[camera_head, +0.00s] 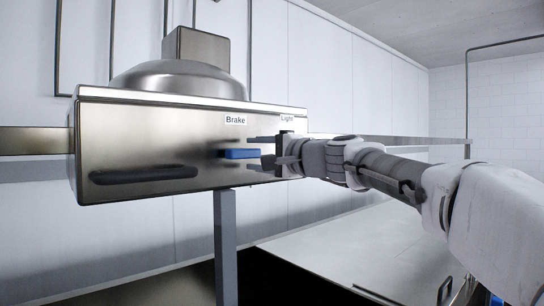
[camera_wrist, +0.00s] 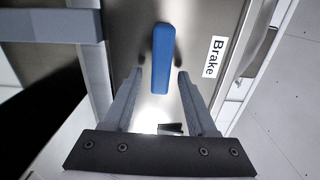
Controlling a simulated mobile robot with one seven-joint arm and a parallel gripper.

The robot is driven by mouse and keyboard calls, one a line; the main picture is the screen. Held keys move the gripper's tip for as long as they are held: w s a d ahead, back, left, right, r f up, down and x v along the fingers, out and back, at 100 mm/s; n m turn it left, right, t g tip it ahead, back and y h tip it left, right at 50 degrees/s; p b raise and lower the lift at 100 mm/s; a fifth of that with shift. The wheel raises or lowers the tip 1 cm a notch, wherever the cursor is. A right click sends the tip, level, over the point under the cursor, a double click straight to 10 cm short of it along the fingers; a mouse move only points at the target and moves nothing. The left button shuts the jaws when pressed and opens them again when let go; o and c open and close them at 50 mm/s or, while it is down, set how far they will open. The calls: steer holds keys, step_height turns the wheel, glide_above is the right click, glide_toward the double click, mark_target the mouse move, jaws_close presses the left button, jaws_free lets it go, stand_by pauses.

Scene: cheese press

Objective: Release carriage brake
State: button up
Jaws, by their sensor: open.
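The blue brake lever (camera_head: 242,154) sticks out from the front of a shiny metal box, under a white "Brake" label (camera_head: 235,119). In the wrist view the blue lever (camera_wrist: 161,58) lies upright in the picture, with the "Brake" label (camera_wrist: 213,57) to its right. My gripper (camera_head: 266,154) is at the box front, just right of the lever. In the wrist view my gripper (camera_wrist: 159,74) is open, one finger on each side of the lever's lower end, with visible gaps. The fingers do not appear to touch it.
A domed lid (camera_head: 178,80) sits on top. A grey post (camera_head: 225,245) stands below. A flat metal surface (camera_head: 335,240) lies at the lower right.

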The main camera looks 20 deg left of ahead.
steer(key=b+v, duration=0.4)
steer(key=v, duration=1.3)
steer(key=shift+d, duration=0.1)
steer(key=s+d+f+n+g+h+p, duration=0.1)
steer(key=s+d+f+h, duration=0.4)
steer(key=f, duration=0.6)
steer(key=s+d+f+n+h+p, duration=0.2)
steer(key=s+d+f+h, duration=0.3)
steer(key=s+d+f, duration=0.3)
steer(key=s+d+f+n+g+h+p, duration=0.1)
steer(key=s+d+f+h, duration=0.5)
steer(key=d+f, duration=0.7)
steer(key=shift+s+f+n+g+p, duration=0.3)
steer(key=shift+s+f+n+p, duration=0.3)
steer(key=shift+s+n, duration=0.25)
steer(key=shift+d+f, duration=0.1)
steer(key=shift+d, duration=0.1)
steer(key=shift+c, duration=0.6)
steer(key=shift+a, duration=0.2)
